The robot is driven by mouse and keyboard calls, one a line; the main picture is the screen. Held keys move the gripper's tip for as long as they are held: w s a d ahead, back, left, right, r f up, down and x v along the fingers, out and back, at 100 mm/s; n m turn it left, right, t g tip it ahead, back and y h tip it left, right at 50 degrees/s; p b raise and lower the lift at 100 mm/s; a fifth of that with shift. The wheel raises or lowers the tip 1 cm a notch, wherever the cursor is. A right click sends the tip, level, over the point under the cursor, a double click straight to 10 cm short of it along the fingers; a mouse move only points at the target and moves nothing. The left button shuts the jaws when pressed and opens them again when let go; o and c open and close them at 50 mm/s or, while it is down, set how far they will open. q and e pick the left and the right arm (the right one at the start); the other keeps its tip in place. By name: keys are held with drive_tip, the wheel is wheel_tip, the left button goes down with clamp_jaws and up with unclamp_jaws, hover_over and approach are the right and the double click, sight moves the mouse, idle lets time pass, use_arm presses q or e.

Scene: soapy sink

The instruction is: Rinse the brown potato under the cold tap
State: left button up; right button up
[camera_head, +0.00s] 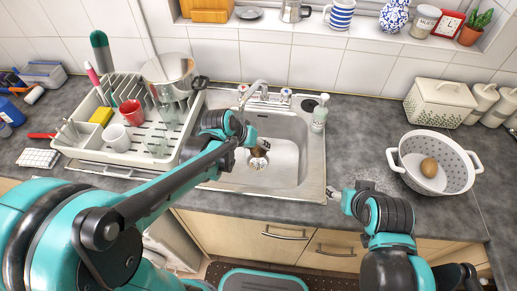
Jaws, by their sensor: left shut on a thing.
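A brown potato (258,152) is in my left gripper (256,148), which is shut on it over the sink basin (288,168). The gripper partly hides this potato. The mixer tap (262,88) stands at the back of the sink, with its spout above and behind the gripper. Its right handle (286,92) looks blue and its left handle (242,89) looks red. I cannot make out running water. Another brown potato (429,167) lies in the white colander (408,172) on the right. My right gripper (334,193) is by the sink's front right corner; its opening is unclear.
A dish rack (95,157) with a red cup (132,112), a white mug (114,137) and a pot (170,76) stands left of the sink. A soap bottle (320,114) stands at the sink's back right corner. The counter between sink and colander is mostly clear.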

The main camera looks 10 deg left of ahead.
use_arm(q)
drive_tip(key=shift+w+a+f+b, duration=0.45)
drive_tip(key=shift+w+a, duration=0.8)
drive_tip(key=shift+w, duration=0.2)
drive_tip(key=shift+w+a+f+b, duration=0.3)
drive_tip(key=shift+w+a+b, duration=0.2)
drive_tip(key=shift+w+a, duration=0.85)
drive_tip(key=shift+w+a+f+b, duration=0.45)
drive_tip(key=shift+w+a, duration=0.65)
drive_tip(key=shift+w, duration=0.5)
drive_tip(key=shift+d, duration=0.1)
drive_tip(key=shift+w+d, duration=0.35)
drive_tip(key=shift+s+a, duration=0.1)
drive_tip(key=shift+a, duration=0.05)
drive_tip(key=shift+s+a, duration=0.3)
drive_tip(key=shift+w+d, duration=0.1)
drive_tip(key=shift+w+d, duration=0.3)
drive_tip(key=shift+d, duration=0.05)
